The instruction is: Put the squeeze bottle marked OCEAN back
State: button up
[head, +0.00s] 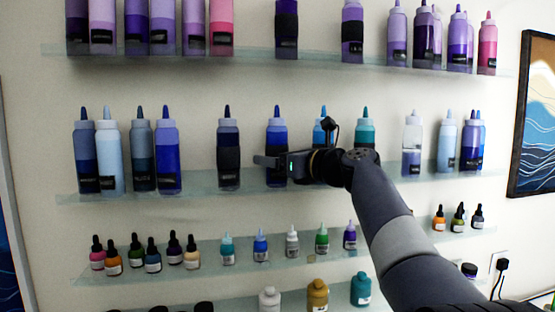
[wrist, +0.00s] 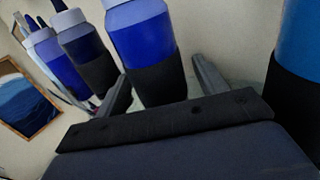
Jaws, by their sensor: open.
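My gripper (head: 268,161) is open at the middle shelf (head: 255,189), in front of a blue squeeze bottle (head: 277,131) with a white collar, blue tip and dark band. In the wrist view this bottle (wrist: 140,35) stands upright between my two fingers (wrist: 160,80), with a finger to each side. I cannot tell whether they touch it. No label reads clearly as OCEAN. A lighter blue bottle (head: 322,131) and a teal bottle (head: 365,133) stand right of it, partly hidden by my arm. A dark blue banded bottle (head: 228,140) stands left.
Several blue bottles (head: 168,157) fill the middle shelf's left end. More stand at its right end (head: 446,145). Purple and pink bottles line the upper shelf (head: 255,55). Small droppers and bottles stand on the lower shelf (head: 205,253). Clear gaps show between the banded bottles.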

jog(key=shift+r, duration=0.15)
jog(key=b+v, duration=0.3)
jog(key=v, duration=0.9)
